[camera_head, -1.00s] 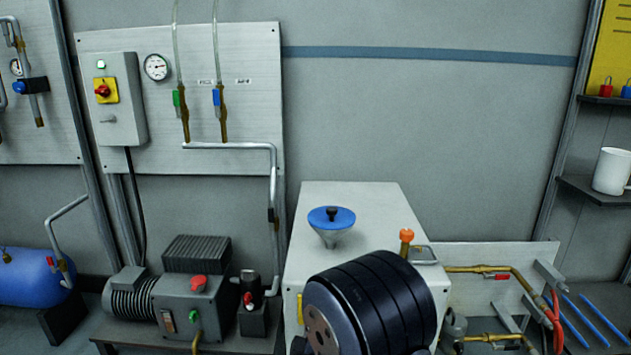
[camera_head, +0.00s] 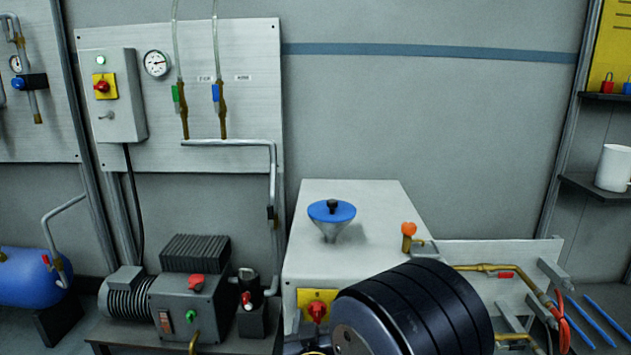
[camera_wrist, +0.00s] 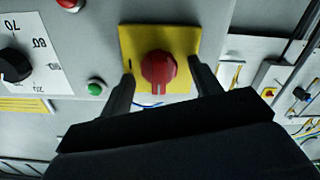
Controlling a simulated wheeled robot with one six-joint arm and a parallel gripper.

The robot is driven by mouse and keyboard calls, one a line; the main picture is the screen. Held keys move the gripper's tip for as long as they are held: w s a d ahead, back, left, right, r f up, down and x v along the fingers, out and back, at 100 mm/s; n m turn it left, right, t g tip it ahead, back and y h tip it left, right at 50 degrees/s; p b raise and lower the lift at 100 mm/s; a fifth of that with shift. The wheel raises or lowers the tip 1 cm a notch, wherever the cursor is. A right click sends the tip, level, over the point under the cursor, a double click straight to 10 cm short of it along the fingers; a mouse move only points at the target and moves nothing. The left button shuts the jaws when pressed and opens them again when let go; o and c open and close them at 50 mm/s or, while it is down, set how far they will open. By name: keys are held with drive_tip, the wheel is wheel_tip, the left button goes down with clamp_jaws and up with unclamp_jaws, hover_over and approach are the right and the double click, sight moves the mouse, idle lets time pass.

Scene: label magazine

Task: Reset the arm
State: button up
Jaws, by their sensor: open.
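In the wrist view my gripper (camera_wrist: 160,88) is open. Its two dark fingers stand one on each side of a red rotary knob (camera_wrist: 159,70) on a yellow plate (camera_wrist: 185,38). I cannot tell whether the fingers touch the knob. In the head view the same kind of red knob on a yellow plate (camera_head: 318,309) shows on the front of the grey machine cabinet (camera_head: 375,200). A black rounded part of my arm fills the lower middle there and my fingers are hidden.
A blue-lidded funnel (camera_head: 331,215) and an orange-topped fitting (camera_head: 409,233) stand on the cabinet. A pump unit (camera_head: 190,300) sits to the left. In the wrist view a dial (camera_wrist: 15,65) and a green button (camera_wrist: 95,88) lie left of the knob.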

drive_tip(key=m+b, duration=0.1)
drive_tip(key=m, duration=0.2)
drive_tip(key=shift+s+m, duration=0.3)
drive_tip(key=shift+s+p, duration=0.3)
drive_tip(key=shift+s, duration=0.9)
